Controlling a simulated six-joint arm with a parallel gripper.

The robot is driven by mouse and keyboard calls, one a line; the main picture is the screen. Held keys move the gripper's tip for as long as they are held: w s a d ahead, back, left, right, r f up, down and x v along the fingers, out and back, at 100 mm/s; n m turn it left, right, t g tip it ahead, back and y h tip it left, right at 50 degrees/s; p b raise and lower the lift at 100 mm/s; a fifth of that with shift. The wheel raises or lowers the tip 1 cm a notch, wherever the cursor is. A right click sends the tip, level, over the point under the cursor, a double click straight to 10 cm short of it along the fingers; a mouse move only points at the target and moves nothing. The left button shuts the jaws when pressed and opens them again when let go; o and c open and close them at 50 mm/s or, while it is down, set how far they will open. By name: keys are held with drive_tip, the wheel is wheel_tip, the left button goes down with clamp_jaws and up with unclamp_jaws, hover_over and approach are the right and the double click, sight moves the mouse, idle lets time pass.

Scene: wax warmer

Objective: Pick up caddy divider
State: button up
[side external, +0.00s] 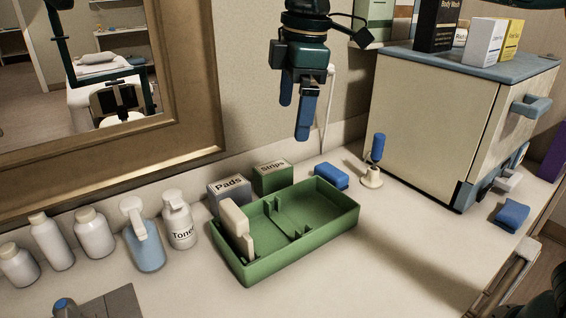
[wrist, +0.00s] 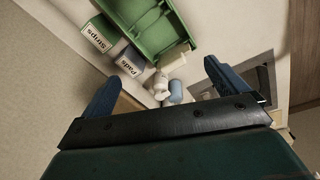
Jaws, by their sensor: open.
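A green caddy (side external: 300,252) sits on the counter, with green inner walls (side external: 279,217) crossing its floor. I cannot tell whether these walls are a separate divider. A beige upright piece (side external: 237,226) stands at the caddy's left end; it also shows in the wrist view (wrist: 174,57). The caddy shows at the top of the wrist view (wrist: 181,44). My gripper (side external: 293,121) is open and empty, high above and behind the caddy, fingers pointing down. In the wrist view both blue fingers of my gripper (wrist: 161,73) are spread apart with nothing between them.
A Pads box (side external: 229,190) and a Strips box (side external: 273,178) stand behind the caddy. Several bottles, including Toner (side external: 179,222), stand to its left. A blue block (side external: 331,176), a blue-handled tool on a stand (side external: 373,168) and a large cabinet (side external: 430,125) are right.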

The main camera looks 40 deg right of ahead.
drive_tip(key=w+a+f+n, duration=0.2)
drive_tip(key=a, duration=0.3)
drive_tip(key=w+a+f+n+g, duration=0.1)
drive_tip(key=w+a+f+n, duration=0.1)
drive_tip(key=a, duration=0.3)
drive_tip(key=shift+w+a+f+n+h, duration=0.3)
drive_tip(key=shift+f+n, duration=0.1)
drive_tip(key=shift+f, duration=0.35)
hover_over(233, 209)
drive_tip(key=shift+a+f, duration=0.15)
drive_tip(key=shift+f, duration=4.15)
drive_tip(key=shift+f, duration=0.1)
drive_tip(key=shift+f, duration=2.5)
drive_tip(key=shift+c, duration=0.2)
